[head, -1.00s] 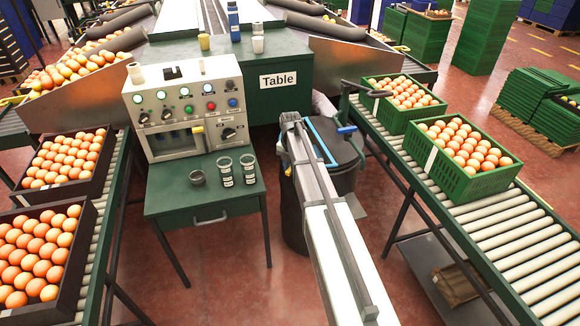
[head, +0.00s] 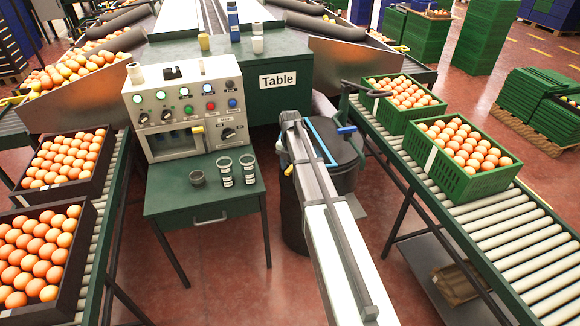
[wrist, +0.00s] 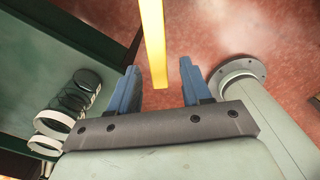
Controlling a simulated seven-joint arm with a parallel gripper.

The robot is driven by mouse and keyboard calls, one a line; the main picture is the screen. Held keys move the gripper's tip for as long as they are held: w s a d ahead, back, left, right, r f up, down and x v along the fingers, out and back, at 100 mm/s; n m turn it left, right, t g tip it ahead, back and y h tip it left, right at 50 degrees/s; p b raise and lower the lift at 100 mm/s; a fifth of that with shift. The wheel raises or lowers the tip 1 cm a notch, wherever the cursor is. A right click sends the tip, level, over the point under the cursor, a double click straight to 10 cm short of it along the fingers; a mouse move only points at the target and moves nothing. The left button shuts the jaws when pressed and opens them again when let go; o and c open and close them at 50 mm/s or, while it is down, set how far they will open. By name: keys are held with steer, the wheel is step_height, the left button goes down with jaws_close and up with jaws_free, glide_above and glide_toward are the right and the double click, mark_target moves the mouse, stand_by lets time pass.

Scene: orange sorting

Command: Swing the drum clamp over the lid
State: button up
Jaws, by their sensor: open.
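A black drum (head: 293,215) stands in the middle of the head view, with a dark lid (head: 344,152) partly hidden behind my arm. A blue bar (head: 322,142) lies across the lid, and a blue piece (head: 347,130) shows at its right edge. I cannot tell which part is the clamp. A small yellow tip (head: 288,171) shows left of my arm beside the drum. In the wrist view my gripper (wrist: 158,67) is open, with its blue fingers apart. A yellow bar (wrist: 153,40) appears between them; I cannot tell whether it touches either finger. My gripper is largely hidden in the head view.
A green table (head: 180,225) with several jars (head: 225,172) and a control panel (head: 185,90) stands left of the drum. A curved dark handle (head: 363,88) rises behind the drum. Floor is open between.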

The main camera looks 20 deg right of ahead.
step_height(320, 180, up, 13)
steer(key=shift+r, duration=0.15)
stand_by(0.4)
steer(key=s+a+f+m, duration=0.2)
steer(key=s+f+m, duration=0.8)
steer(key=f+m, duration=0.4)
steer(key=s+a+f+m, duration=0.2)
steer(key=s+f+m, duration=0.9)
steer(key=f+m, duration=0.25)
steer(key=s+a+f+g, duration=0.1)
steer(key=s+f, duration=0.5)
steer(key=s, duration=0.6)
steer(key=s+a+f+g, duration=0.2)
steer(key=s+f, duration=0.4)
steer(key=s, duration=0.6)
steer(key=s+a+f+g, duration=0.1)
steer(key=s+f+g, duration=0.2)
steer(key=s, duration=0.9)
step_height(320, 180, down, 3)
steer(key=shift+s+a+f+g, duration=0.15)
steer(key=shift+s+a+g, duration=0.15)
steer(key=shift+a+g, duration=0.1)
